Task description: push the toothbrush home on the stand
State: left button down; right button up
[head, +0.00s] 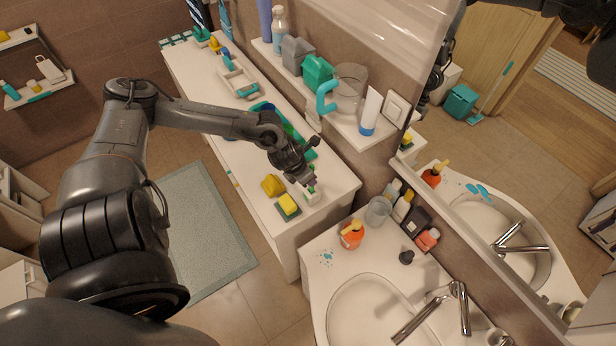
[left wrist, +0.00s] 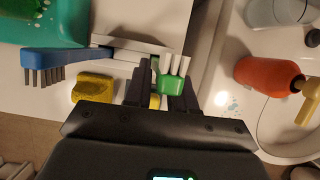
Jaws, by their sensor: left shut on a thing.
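My left gripper (head: 303,178) reaches over the near end of the white cabinet top. In the head view a white and green item (head: 312,196) shows just below the fingertips. My right gripper is not in view.
A yellow piece (head: 272,185) and a yellow-green sponge (head: 288,206) lie close beside the gripper. A blue brush (left wrist: 55,60) lies left in the wrist view. A wall shelf (head: 335,110) runs alongside. An orange bottle (head: 352,235) stands on the sink counter (head: 312,262).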

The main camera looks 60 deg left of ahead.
pick_arm(q)
jog(key=shift+f, duration=0.4)
jog(key=c, duration=0.9)
grip_release()
jog(key=shift+o, duration=0.2)
jog(key=shift+r, duration=0.1)
jog(key=p+v, duration=0.1)
jog(key=v, duration=0.9)
jog(key=shift+r, duration=0.35)
jog(key=shift+s, duration=0.1)
